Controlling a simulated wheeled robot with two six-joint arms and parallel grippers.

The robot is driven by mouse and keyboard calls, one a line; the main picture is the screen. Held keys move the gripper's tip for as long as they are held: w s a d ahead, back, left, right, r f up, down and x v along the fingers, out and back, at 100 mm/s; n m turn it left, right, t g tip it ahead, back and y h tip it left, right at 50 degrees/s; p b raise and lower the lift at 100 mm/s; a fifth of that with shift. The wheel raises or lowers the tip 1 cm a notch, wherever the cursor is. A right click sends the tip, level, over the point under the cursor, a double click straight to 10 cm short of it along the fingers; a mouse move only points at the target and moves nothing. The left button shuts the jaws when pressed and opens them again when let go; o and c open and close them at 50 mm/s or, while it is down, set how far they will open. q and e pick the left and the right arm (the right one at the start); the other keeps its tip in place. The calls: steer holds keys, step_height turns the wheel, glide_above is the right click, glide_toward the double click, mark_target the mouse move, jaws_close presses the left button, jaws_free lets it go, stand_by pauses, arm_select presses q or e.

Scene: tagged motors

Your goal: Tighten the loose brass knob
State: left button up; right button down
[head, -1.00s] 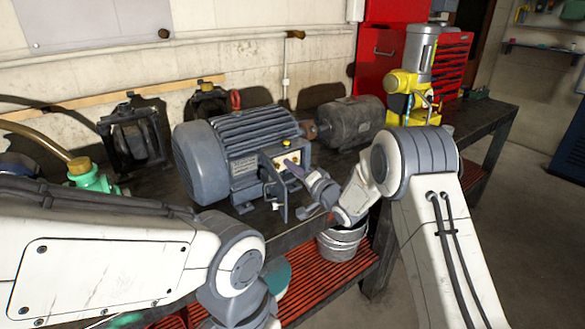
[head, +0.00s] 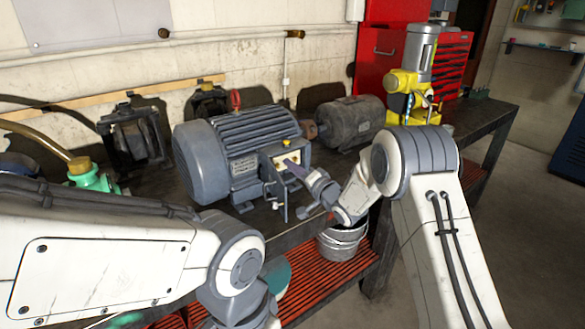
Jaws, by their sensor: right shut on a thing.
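A grey finned motor (head: 222,150) stands on the dark bench. A pale terminal panel (head: 287,158) with small brass-coloured parts is on its right end. A yellow knob (head: 286,143) sits on top of the terminal box. My right gripper (head: 290,164) reaches in from the right and its tips are at the panel. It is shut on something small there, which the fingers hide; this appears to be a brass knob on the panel. My left arm comes in from the left, but its gripper is out of view.
A darker motor (head: 350,125) stands behind to the right, near a yellow and grey machine (head: 412,75). A green part with a brass cap (head: 80,168) is at left.

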steer(key=c, duration=0.8)
jaws_free()
steer(key=shift+d+f, duration=0.2)
steer(key=shift+a+r, duration=0.1)
steer(key=b+v, duration=0.2)
steer(key=v, duration=0.8)
steer(key=shift+s, duration=0.25)
